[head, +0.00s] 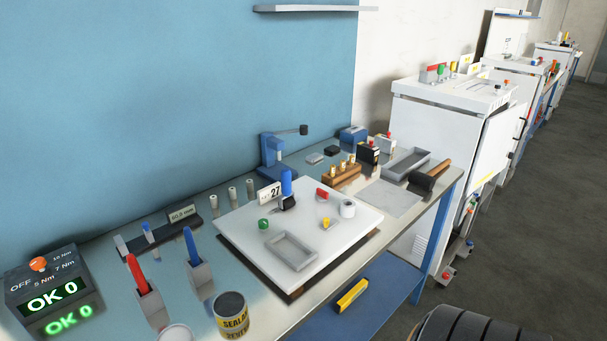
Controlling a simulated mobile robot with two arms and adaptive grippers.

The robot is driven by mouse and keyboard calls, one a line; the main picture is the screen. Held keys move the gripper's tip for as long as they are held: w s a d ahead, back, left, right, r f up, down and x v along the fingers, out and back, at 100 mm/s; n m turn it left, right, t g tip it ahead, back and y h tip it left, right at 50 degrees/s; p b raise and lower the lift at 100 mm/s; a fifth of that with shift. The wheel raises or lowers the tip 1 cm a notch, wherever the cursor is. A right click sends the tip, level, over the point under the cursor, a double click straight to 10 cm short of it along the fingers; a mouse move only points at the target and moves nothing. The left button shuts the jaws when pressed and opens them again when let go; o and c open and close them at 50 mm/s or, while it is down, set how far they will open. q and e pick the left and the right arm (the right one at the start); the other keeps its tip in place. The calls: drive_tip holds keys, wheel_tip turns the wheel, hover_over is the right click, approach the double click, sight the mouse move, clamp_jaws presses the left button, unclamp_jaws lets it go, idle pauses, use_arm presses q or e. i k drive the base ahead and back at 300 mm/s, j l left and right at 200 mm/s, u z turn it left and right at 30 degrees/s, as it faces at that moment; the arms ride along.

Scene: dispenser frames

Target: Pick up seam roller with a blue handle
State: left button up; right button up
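A tool with a blue handle (286,183) stands upright on the white board (345,243), with a dark part (288,203) at its foot. It may be the seam roller, but it is too small to be sure. A second blue-handled tool (192,246) stands in a grey holder (200,273) nearer the front, its lower end hidden. A slim tool with a blue part (149,232) stands in a dark rack at the left. Neither of my grippers is in view.
A red-handled tool (136,272), a sealant can (231,314) and an OK display box (45,290) stand at the front left. A grey tray (291,251) and small coloured parts share the board. A black-headed mallet (421,181) lies at the right end.

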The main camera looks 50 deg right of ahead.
sight(286, 201)
drive_tip(key=z, duration=1.45)
drive_tip(key=l+u, duration=0.1)
drive_tip(key=u, duration=0.15)
